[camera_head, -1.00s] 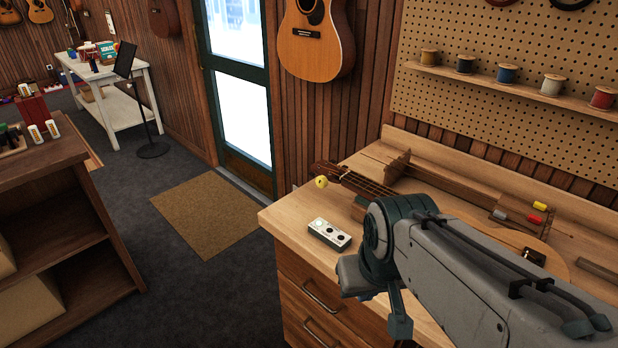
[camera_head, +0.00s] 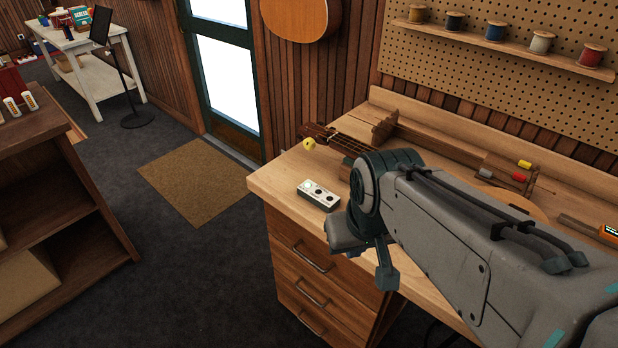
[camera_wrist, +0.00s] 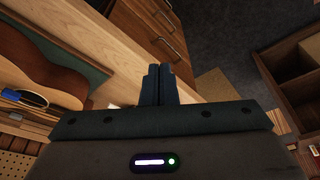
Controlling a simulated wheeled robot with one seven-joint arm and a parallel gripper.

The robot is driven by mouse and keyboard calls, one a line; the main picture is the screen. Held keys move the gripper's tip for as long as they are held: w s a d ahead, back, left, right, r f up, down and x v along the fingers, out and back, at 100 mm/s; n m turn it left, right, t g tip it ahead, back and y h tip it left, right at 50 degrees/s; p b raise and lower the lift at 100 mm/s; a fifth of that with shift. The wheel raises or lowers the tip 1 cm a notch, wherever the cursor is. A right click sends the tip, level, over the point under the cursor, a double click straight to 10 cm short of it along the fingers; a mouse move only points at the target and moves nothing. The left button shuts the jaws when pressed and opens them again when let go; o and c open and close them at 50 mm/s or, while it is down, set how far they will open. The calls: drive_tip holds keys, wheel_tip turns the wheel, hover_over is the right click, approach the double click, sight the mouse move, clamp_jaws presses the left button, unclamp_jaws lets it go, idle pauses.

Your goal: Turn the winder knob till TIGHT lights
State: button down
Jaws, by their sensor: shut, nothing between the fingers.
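A ukulele (camera_head: 345,141) lies on the wooden workbench, its head end near the bench's left corner. The yellow winder knob (camera_head: 309,143) shows at that head end. A pale box (camera_head: 319,195) with a row of three round spots sits at the bench's front left edge; its leftmost spot looks pale and bright, and no lettering can be read. In the wrist view my gripper (camera_wrist: 166,72) has its two dark fingers together, nothing between them. The ukulele body (camera_wrist: 40,50) shows to their left.
Bench drawers (camera_head: 315,262) face the open floor. A low brown shelf unit (camera_head: 55,185) stands at left, with a doormat (camera_head: 195,180) between. A pegboard (camera_head: 480,75) with thread spools backs the bench. A tool with an orange end (camera_head: 608,233) lies at right.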

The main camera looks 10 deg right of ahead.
sight(307, 146)
idle(0.3)
